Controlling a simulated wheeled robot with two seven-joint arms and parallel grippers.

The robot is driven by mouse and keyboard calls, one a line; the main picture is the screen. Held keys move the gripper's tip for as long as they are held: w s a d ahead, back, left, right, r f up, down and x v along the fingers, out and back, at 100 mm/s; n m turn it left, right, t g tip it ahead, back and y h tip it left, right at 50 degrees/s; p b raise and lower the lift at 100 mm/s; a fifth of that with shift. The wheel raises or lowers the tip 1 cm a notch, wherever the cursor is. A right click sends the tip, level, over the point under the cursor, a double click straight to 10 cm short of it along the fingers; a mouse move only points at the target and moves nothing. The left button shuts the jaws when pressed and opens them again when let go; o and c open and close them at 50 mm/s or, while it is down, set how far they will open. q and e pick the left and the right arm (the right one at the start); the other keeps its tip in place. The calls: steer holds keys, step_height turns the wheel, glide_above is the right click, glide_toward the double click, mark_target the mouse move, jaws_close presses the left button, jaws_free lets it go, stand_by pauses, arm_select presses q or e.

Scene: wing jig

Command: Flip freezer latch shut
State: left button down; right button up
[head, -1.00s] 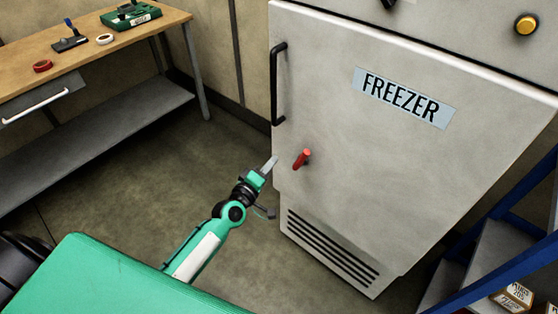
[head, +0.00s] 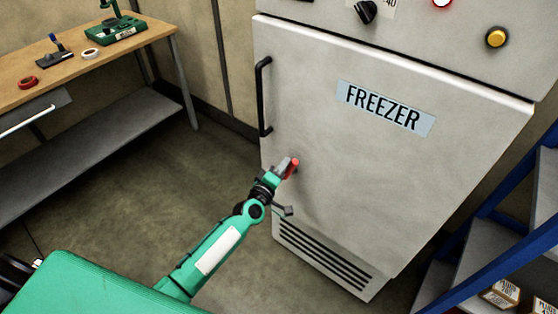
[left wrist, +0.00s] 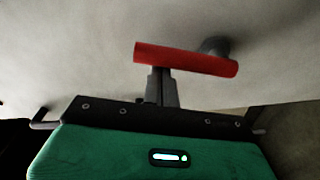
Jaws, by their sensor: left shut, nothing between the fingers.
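The white freezer (head: 370,180) stands ahead with its door flush in its frame. Its red latch handle (head: 293,168) sits low on the left side of the door. In the left wrist view the red latch (left wrist: 186,59) lies nearly level, tilted slightly down to the right, with its dark pivot (left wrist: 216,46) near the right end. My left gripper (head: 285,166) is shut and empty, its fingertips right at the latch. In the left wrist view the fingers (left wrist: 160,84) reach the latch's lower edge left of the pivot; whether they touch cannot be told. My right gripper is not in view.
A black door handle (head: 262,97) stands out above the latch. A wooden workbench (head: 110,60) with tools is at the left. A blue-framed step unit (head: 480,240) with small boxes is at the right. The floor (head: 130,190) between is clear.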

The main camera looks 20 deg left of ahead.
arm_select(q)
steer(key=shift+s+d+m, duration=0.15)
steer(key=shift+d+m, duration=0.2)
steer(key=shift+m, duration=0.25)
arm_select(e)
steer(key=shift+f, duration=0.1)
arm_select(q)
steer(key=d+m, duration=0.1)
steer(key=m, duration=0.1)
steer(key=s+d+f+m+h+b, duration=0.1)
steer(key=m, duration=0.2)
steer(key=d+f+m, duration=0.1)
steer(key=d+m, duration=0.1)
steer(key=shift+s+f+m+h+b, duration=0.15)
steer(key=shift+m+h+b, duration=0.15)
steer(key=shift+m+b, duration=0.1)
steer(key=m, duration=0.1)
steer(key=f+m, duration=0.1)
steer(key=m, duration=0.1)
steer(key=d+f+m+h+b, duration=0.1)
steer(key=shift+s+d+m, duration=0.1)
steer(key=shift+s+m, duration=0.15)
steer(key=shift+m, duration=0.15)
steer(key=shift+s+d+f+m+b, duration=0.15)
steer(key=shift+f+m+b, duration=0.35)
steer(key=shift+m, duration=0.7)
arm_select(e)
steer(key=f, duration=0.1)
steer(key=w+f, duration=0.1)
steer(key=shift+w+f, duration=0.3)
